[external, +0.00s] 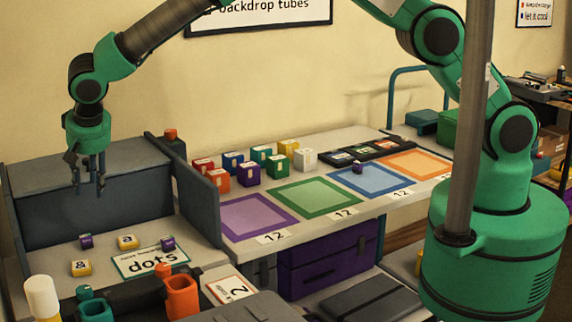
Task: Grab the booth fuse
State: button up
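I cannot tell which thing is the booth fuse; nothing in view is legibly marked as one. My gripper (88,187) hangs at the left, pointing down, with its fingers apart and nothing between them. It is above the grey-walled bay.
A grey partition (197,203) separates the bay from a counter with coloured squares, including a green one (313,205). Several coloured blocks (248,174) and a black tray (352,152) stand behind them. An orange holder (182,297) and a white-capped bottle (42,296) are in front.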

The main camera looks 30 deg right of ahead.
jog(key=s+a+f, duration=0.1)
jog(key=a+f, duration=0.1)
jog(key=shift+s+a+f, duration=0.2)
jog(key=shift+s+a, duration=0.1)
jog(key=shift+s, duration=0.1)
jog(key=shift+f, duration=0.1)
jog(key=b, duration=0.1)
send_over(85, 236)
jog(key=s, duration=0.3)
jog(key=shift+w+d+f, duration=0.1)
jog(key=shift+w+f, duration=0.05)
jog(key=shift+f, duration=1.8)
jog(key=shift+w+d+f, duration=0.1)
jog(key=shift+f, duration=1.85)
jog(key=shift+b+x, duration=0.7)
jog(key=shift+x, duration=1.9)
jog(key=shift+w+a, duration=0.1)
jog(key=shift+w, duration=0.05)
jog(key=c, duration=0.8)
